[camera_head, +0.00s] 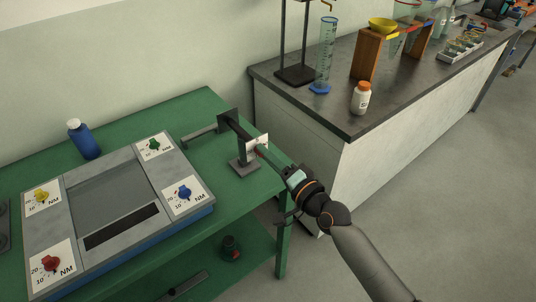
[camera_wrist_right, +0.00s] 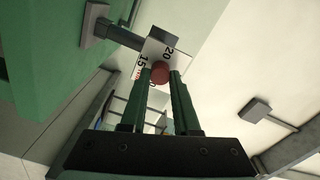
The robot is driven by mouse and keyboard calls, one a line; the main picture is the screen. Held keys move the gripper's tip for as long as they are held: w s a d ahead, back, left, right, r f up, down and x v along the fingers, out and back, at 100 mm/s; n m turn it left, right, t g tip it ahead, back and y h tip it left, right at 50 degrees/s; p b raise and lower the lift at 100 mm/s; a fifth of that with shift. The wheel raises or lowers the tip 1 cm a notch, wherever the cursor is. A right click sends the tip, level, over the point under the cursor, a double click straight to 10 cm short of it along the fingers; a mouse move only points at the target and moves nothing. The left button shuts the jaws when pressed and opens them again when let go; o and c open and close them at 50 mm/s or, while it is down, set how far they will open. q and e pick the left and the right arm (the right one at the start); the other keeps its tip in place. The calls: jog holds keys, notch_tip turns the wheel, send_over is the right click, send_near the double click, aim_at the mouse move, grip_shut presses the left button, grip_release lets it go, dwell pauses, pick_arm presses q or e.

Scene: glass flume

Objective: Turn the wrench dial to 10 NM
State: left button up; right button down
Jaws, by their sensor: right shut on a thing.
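A small white dial plate (camera_head: 257,142) sits on a dark bracket on a stand (camera_head: 245,168) at the green table's right end. In the right wrist view the plate (camera_wrist_right: 160,50) shows 20 and 15, with other marks partly hidden. A round red knob (camera_wrist_right: 160,73) stands out from it. My right gripper (camera_head: 263,151) reaches in from the right and is shut on the red knob, with one green finger on each side. I cannot tell which number the knob points to. My left gripper is not in view.
A grey panel (camera_head: 110,220) on the green table (camera_head: 215,210) carries yellow, green, blue and red knobs marked NM. A blue bottle (camera_head: 84,140) stands behind it. A lab bench (camera_head: 300,93) with glassware is close beyond my right arm.

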jog(key=shift+m, duration=0.5)
jog(key=c, duration=0.6)
grip_release()
jog(key=shift+c, duration=0.2)
jog(key=v, duration=1.2)
jog(key=shift+s, duration=0.2)
jog(key=shift+d, duration=0.1)
